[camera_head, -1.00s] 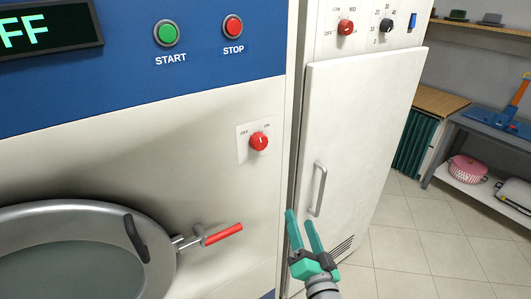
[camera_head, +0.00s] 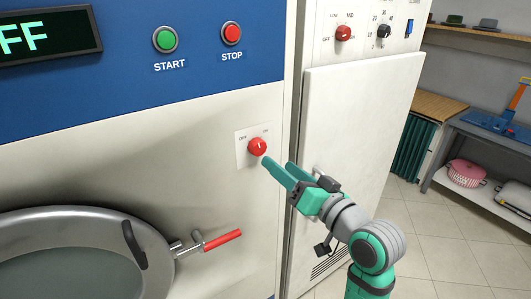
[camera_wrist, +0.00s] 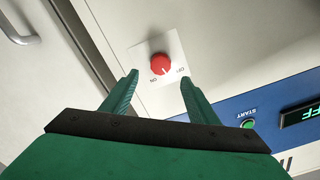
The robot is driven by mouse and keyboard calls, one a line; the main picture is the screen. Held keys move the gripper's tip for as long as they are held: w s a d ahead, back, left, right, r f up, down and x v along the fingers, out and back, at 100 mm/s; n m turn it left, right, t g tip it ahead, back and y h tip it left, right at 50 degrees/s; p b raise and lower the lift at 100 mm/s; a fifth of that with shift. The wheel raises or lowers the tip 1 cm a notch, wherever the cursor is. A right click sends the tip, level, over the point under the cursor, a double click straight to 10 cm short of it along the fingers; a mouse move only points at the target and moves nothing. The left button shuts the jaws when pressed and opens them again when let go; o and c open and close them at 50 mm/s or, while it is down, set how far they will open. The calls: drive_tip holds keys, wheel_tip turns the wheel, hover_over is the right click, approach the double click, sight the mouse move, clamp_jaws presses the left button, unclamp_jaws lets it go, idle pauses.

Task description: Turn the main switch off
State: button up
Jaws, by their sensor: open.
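The main switch is a red rotary knob (camera_head: 257,147) on a white plate (camera_head: 242,153) marked OFF on the left and ON on the right. Its white pointer line is small; in the head view it points roughly upward. My gripper (camera_head: 278,168) is just right of and below the knob, its fingers aimed at it. In the wrist view the knob (camera_wrist: 160,64) shows beyond and between the two fingertips (camera_wrist: 159,77), with a gap in front. The fingers are spread and hold nothing.
Green START (camera_head: 165,39) and red STOP (camera_head: 231,33) buttons sit above on the blue panel. A round door (camera_head: 100,222) with a red-handled latch (camera_head: 222,240) is below left. A white cabinet door (camera_head: 350,120) with a handle stands right, behind my arm.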

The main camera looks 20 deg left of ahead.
sight(261, 149)
drive_tip(key=x, duration=0.8)
drive_tip(key=shift+a, duration=0.2)
drive_tip(key=shift+c, duration=0.2)
drive_tip(key=shift+w, duration=0.15)
drive_tip(key=c, duration=1)
